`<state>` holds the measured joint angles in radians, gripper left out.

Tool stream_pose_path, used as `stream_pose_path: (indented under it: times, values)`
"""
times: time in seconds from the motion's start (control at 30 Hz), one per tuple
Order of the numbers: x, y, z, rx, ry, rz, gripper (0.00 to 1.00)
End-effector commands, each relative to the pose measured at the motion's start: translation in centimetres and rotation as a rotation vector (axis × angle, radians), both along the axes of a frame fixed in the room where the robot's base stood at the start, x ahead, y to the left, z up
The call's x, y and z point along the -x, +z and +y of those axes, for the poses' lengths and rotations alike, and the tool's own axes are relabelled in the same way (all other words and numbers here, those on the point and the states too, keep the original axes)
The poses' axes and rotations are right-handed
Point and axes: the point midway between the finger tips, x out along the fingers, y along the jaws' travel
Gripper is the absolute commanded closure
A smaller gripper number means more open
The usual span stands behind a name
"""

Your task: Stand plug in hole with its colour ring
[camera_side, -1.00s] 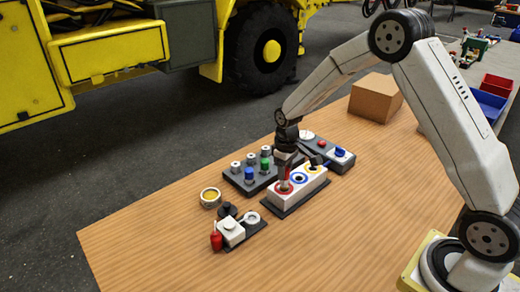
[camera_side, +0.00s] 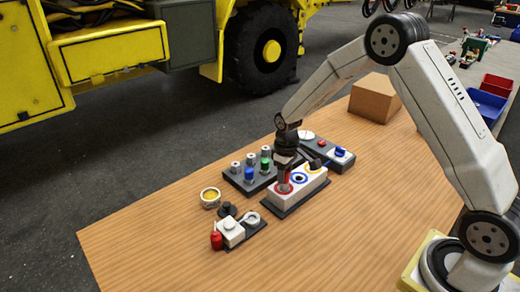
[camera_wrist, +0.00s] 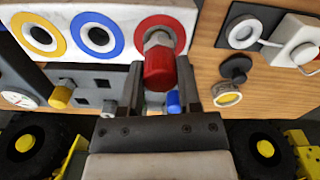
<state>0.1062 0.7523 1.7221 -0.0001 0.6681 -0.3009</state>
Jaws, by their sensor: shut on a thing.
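The red plug (camera_wrist: 160,68) is between the fingers of my gripper (camera_wrist: 162,85), which is shut on it; its metal end points into the red-ringed hole (camera_wrist: 178,27). How deep it sits cannot be told. The white block (camera_wrist: 120,17) also has a blue-ringed hole (camera_wrist: 97,35) and a yellow-ringed hole (camera_wrist: 36,35), both empty. In the side view my gripper (camera_side: 284,174) is over the near end of the white block (camera_side: 297,191), and the plug (camera_side: 283,187) shows as a red bit at the red ring.
Behind the block is a dark rack with a blue plug (camera_side: 249,174) and a green plug (camera_side: 265,164). A dark panel with a blue knob (camera_side: 340,152) stands at its right.

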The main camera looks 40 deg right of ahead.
Motion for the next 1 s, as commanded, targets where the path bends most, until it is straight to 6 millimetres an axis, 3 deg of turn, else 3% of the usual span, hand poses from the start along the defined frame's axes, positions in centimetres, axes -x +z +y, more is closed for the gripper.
stream_pose_path:
  times: [0.4,0.43,0.53,1.0]
  values:
    - [-0.05,-0.56,-0.01,0.001,0.0,-0.002,1.0]
    - [-0.05,-0.56,0.0,0.001,0.0,-0.002,0.48]
    - [-0.05,-0.57,0.0,0.001,0.0,-0.002,0.16]
    - [-0.02,-0.13,-0.01,0.0,0.0,-0.001,0.16]
